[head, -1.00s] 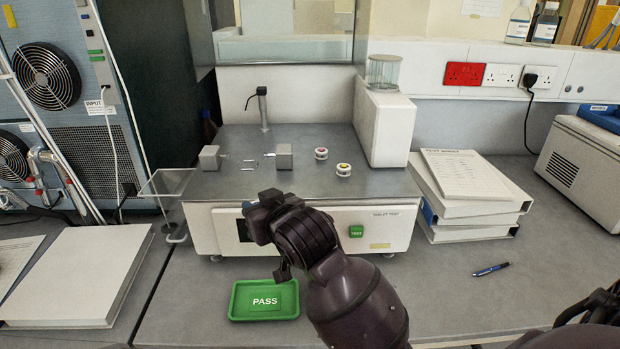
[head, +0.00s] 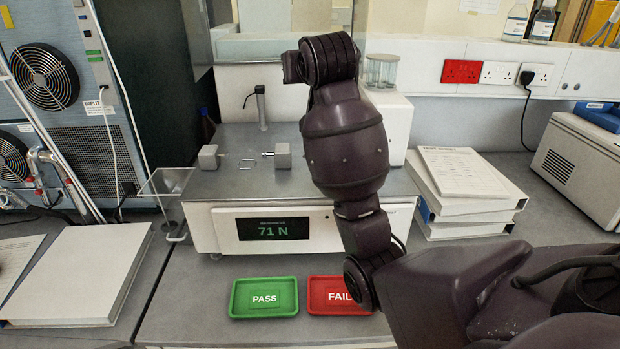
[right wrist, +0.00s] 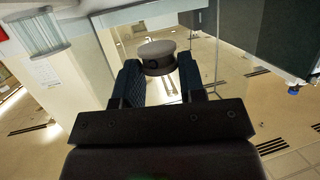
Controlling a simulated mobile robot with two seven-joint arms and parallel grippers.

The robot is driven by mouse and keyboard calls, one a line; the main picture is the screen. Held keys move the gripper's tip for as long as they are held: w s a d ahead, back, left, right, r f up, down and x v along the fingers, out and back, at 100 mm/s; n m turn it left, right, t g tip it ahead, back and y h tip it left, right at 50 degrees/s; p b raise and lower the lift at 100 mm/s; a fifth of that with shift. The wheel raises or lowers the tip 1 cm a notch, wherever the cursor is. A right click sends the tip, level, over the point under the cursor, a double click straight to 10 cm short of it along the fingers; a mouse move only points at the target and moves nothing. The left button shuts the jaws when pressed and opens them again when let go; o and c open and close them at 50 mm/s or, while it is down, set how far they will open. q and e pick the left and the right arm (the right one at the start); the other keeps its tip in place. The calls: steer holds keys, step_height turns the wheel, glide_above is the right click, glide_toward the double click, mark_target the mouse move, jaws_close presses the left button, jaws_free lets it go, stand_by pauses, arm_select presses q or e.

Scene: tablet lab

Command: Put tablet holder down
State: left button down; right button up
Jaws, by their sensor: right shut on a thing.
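In the head view my right arm rises over the right part of the tablet tester (head: 205,232), and the arm hides the holder and the fingertips. The tester's display (head: 274,229) reads 71 N. Its grey top (head: 235,182) carries two grey blocks (head: 209,157) with a gap between them. My left gripper is not in view.
A green PASS tray (head: 264,311) and a red FAIL tray (head: 325,310), partly behind my arm, lie in front of the tester. A clear bin (head: 168,187) hangs at the tester's left. A glass jar (head: 381,70) stands behind my arm.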

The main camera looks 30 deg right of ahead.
step_height(320, 180, down, 2)
steer(key=d, duration=0.2)
glide_above(312, 183)
step_height(312, 183, down, 17)
steer(key=shift+w+r, duration=0.1)
steer(key=shift+r, duration=0.1)
steer(key=shift+f+p, duration=0.4)
steer(key=shift+f, duration=2.15)
steer(key=shift+f, duration=0.15)
steer(key=o, duration=0.8)
